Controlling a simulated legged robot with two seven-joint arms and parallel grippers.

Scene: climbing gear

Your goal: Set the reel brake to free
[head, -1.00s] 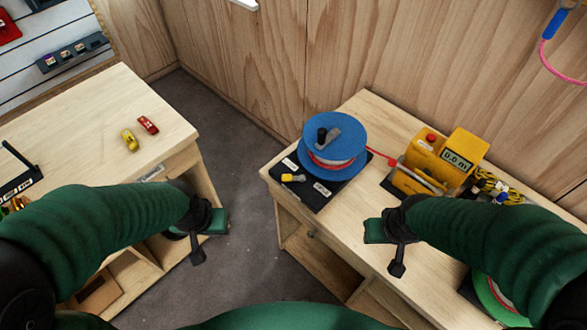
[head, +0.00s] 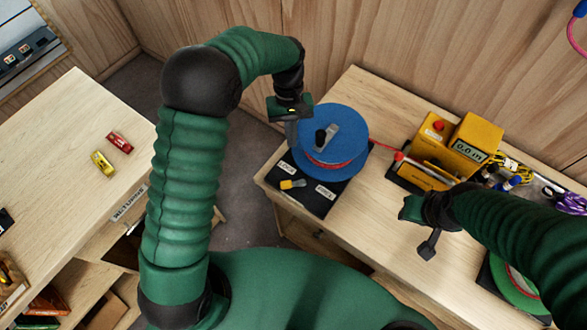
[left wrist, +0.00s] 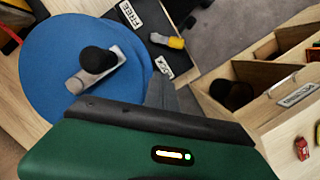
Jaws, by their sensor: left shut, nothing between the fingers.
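The reel brake lever (head: 287,184) has a yellow tip and a pale inner end, and lies on the reel's black base plate (head: 315,205). Its tip points left and is nearer the LOCK label (head: 287,168) than the FREE label (head: 326,191). The lever (left wrist: 176,43) also shows in the left wrist view. The blue reel (head: 344,125) has a black crank knob. My left gripper (head: 291,136) is shut and empty, above the reel's left side and apart from the lever. My right gripper (head: 428,249) looks shut and empty over the right bench.
A yellow meter box (head: 470,146) stands right of the reel, with a red line running to it. A green reel (head: 510,280) lies below my right arm. A left bench (head: 60,140) carries two toy cars. Floor lies between the benches.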

